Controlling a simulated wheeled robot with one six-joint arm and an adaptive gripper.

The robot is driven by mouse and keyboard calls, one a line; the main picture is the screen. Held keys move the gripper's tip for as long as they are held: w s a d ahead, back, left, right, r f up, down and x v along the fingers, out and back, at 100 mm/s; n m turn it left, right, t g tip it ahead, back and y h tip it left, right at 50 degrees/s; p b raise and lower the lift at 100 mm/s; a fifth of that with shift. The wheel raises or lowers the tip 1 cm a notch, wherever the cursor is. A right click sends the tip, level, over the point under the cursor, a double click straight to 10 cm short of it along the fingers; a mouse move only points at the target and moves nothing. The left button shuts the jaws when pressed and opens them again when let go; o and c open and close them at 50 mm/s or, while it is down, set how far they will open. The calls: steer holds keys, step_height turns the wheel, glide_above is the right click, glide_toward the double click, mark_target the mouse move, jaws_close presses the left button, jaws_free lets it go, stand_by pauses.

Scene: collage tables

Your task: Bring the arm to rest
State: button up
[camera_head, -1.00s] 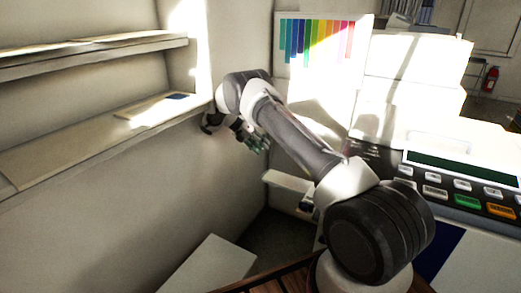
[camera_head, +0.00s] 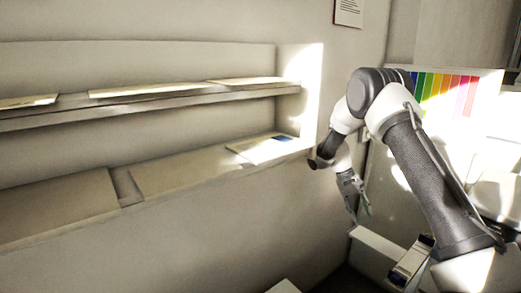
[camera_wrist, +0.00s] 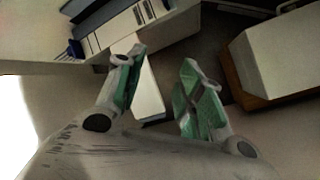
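My gripper (camera_head: 356,196) hangs at the end of my bent arm in the head view, to the right of the lower shelf's end and pointing down. Its fingers look small there. In the wrist view my gripper (camera_wrist: 163,84) shows two fingers with green pads, spread apart with a clear gap. I see nothing held between them. My arm's elbow stands high at the right of the head view, with the forearm folded down toward the wall.
An upper shelf (camera_head: 150,105) and a lower shelf (camera_head: 128,186) with flat sheets line the left wall. A colour chart (camera_head: 450,92) stands behind my arm. A white box (camera_wrist: 275,55) and blue-and-white items (camera_wrist: 108,28) show in the wrist view.

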steer(key=s+r+t+y, duration=0.2)
steer(key=s+r+t, duration=0.2)
steer(key=s+r, duration=1)
steer(key=s+r+t+y, duration=0.2)
steer(key=s+r+t, duration=0.2)
steer(key=s+r, duration=1)
steer(key=s, duration=0.8)
steer(key=shift+s+r+n+t+y, duration=0.15)
steer(key=shift+s+n+t+y, duration=0.15)
steer(key=shift+n, duration=0.1)
